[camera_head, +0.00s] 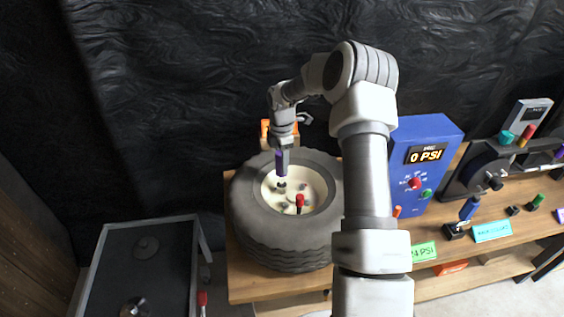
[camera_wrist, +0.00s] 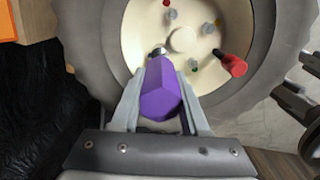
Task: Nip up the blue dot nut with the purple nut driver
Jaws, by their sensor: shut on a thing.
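My gripper (camera_head: 281,150) is shut on the purple nut driver (camera_head: 281,165), which points down at the pale wheel hub (camera_head: 268,203). In the wrist view the purple handle (camera_wrist: 163,92) sits between the two fingers (camera_wrist: 160,105). The driver's metal tip (camera_wrist: 158,51) is over or at a spot on the near-left part of the hub; I cannot tell whether it is seated on a nut. Nuts with a red dot (camera_wrist: 167,4), a yellow-orange dot (camera_wrist: 217,23) and a green dot (camera_wrist: 194,67) show. No blue dot is visible.
The black tyre (camera_head: 285,255) lies flat on a wooden bench (camera_head: 242,288). A red-capped part (camera_head: 300,201) stands up from the hub. A blue inflator box (camera_head: 425,150) stands to the right. A dark tray table (camera_head: 140,235) is at the left.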

